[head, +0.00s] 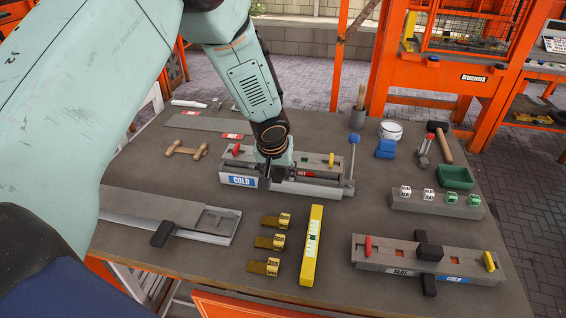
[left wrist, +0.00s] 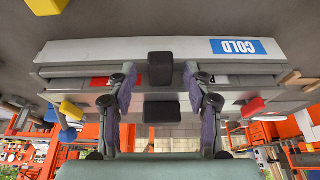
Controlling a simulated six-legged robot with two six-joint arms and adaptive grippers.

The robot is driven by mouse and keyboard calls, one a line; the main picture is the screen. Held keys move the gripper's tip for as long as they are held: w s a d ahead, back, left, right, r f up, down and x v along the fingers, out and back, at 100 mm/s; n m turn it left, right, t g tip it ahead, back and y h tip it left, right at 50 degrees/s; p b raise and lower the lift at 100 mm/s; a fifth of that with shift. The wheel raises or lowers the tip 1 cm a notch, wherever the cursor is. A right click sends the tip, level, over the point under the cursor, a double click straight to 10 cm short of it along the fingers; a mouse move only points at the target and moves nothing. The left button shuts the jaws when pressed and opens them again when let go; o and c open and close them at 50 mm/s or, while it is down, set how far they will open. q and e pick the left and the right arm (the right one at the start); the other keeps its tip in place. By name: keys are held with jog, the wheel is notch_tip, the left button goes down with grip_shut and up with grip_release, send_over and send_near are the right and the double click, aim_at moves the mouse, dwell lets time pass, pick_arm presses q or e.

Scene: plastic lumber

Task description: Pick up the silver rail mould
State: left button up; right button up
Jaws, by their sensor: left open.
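A long silver-grey mould (head: 320,188) with a blue COLD label lies near the middle of the bench. It has a red tab at its left and a yellow tab at its right. My left gripper (head: 274,176) is above its left half, pointing down and hiding part of it. In the left wrist view the mould (left wrist: 100,50) spans the picture, upside down. My open left gripper (left wrist: 160,78) has one finger on each side of its black handle blocks (left wrist: 160,68). Whether the fingers touch it is unclear. My right gripper is not in view.
A second grey mould (head: 460,258) with a COLD label lies front right. A flat mould (head: 150,213) lies left. Brass clips (head: 270,242) and a yellow level (head: 312,245) lie in front. A blue-knobbed lever (head: 351,165) stands at the mould's right end.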

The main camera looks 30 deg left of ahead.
pick_arm(q)
jog(key=shift+w+a+f, duration=0.1)
jog(key=shift+a+f, duration=0.05)
jog(key=shift+c, duration=1.3)
grip_shut()
jog(key=shift+w+r, duration=0.15)
jog(key=shift+r, duration=0.1)
